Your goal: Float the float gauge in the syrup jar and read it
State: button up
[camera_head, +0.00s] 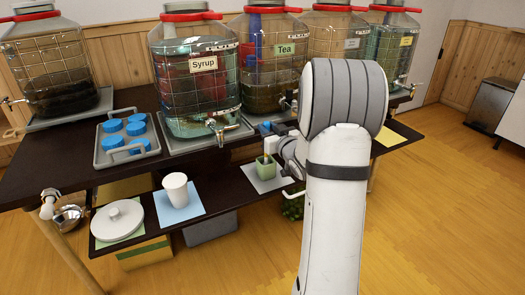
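The syrup jar (178,100) is a large glass jar with a wire grid, a red-rimmed top, a "Syrup" label and a tap low at its front. It holds clear greenish liquid, and red and blue shapes show through the glass. A small green cup (265,170) stands on a grey mat on the lower shelf, with a thin orange-yellow piece sticking up from it. I cannot tell whether this piece is the float gauge. My gripper (272,143) is near and above the green cup, mostly hidden by my arm; its fingers are not clear.
A tea jar (277,88) and more tapped jars line the dark table. A grey tray (103,158) holds several blue caps. The lower shelf has a white cup (175,188) and a round white lid (118,220). Open wooden floor lies right.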

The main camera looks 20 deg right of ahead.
grip_shut()
notch_tip(320, 180, up, 9)
jog(key=p, duration=0.5)
jog(key=shift+p, duration=0.35)
